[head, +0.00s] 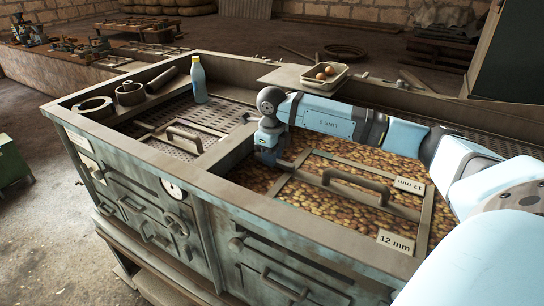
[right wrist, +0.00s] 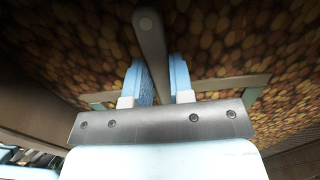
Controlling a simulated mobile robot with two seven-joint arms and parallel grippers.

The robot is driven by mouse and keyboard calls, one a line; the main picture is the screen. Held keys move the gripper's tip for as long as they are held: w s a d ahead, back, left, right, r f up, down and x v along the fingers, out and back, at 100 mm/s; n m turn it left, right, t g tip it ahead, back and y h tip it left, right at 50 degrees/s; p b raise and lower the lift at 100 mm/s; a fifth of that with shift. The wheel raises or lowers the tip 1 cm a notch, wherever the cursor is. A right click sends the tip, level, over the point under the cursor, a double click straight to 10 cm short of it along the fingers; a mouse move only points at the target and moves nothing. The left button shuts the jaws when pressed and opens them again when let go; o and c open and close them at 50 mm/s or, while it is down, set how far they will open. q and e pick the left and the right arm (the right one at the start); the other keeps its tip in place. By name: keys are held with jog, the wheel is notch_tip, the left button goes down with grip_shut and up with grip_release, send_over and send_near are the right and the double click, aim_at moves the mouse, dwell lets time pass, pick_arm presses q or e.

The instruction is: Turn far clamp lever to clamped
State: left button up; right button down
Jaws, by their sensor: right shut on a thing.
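My right gripper (head: 267,156) reaches down over the bed of brown pebble-like pieces, at the far left corner of the screen frame. In the right wrist view, the two blue fingers of the right gripper (right wrist: 160,75) stand on either side of a grey round-ended bar, which I take to be the far clamp lever (right wrist: 150,40). The gripper is shut on it. In the head view the gripper mostly hides the lever; a short grey piece shows beside the fingers. Whether it is clamped cannot be told. My left gripper is not in view.
The screen frame has a raised handle (head: 370,188) and a 12 mm label (head: 396,242). A tray (head: 318,77) with round brown items sits behind my arm.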

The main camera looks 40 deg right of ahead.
jog(key=c, duration=1)
grip_release()
notch_tip(320, 180, up, 14)
jog(key=b, duration=0.1)
jog(key=shift+f, duration=0.1)
